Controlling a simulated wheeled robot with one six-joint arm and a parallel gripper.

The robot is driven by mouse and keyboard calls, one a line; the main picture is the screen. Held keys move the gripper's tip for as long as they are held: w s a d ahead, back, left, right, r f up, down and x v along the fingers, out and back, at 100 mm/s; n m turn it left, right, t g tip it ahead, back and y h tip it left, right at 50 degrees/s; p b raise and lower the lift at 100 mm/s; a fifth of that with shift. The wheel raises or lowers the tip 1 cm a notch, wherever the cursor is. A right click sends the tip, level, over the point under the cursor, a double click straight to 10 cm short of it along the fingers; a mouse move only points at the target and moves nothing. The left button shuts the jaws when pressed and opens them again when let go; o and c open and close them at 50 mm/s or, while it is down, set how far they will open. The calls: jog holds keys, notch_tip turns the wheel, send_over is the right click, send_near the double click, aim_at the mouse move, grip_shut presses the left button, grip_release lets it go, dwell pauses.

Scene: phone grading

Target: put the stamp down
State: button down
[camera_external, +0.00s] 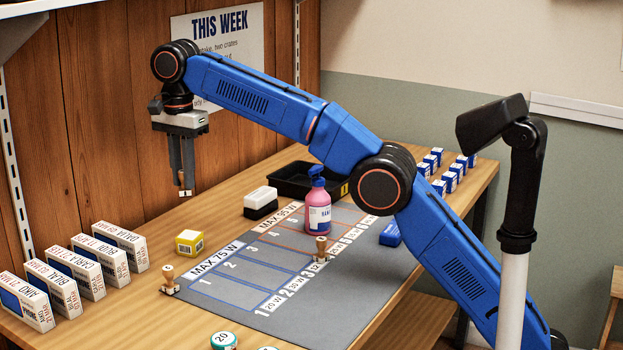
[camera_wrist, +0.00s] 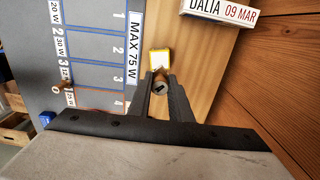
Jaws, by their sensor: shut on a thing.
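My gripper (camera_external: 184,190) is high above the left back part of the table, pointing down, shut on the stamp. In the wrist view the stamp (camera_wrist: 160,84) is a short round tan piece with a dark mark, between the fingers. It is clear of the table. A wooden-handled stamp (camera_external: 168,280) stands by the mat's left corner. Another (camera_external: 322,248) stands on the grey mat (camera_external: 310,325), and it also shows in the wrist view (camera_wrist: 62,87).
A yellow box (camera_external: 190,243) stands beside the mat, and the wrist view shows it (camera_wrist: 159,58) just past the stamp. Labelled white boxes (camera_external: 125,246) line the left edge.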

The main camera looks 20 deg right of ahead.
jog(key=shift+f, duration=4.85)
jog(key=c, duration=1.6)
grip_release()
jog(key=shift+f, duration=0.1)
jog(key=shift+r, duration=3.9)
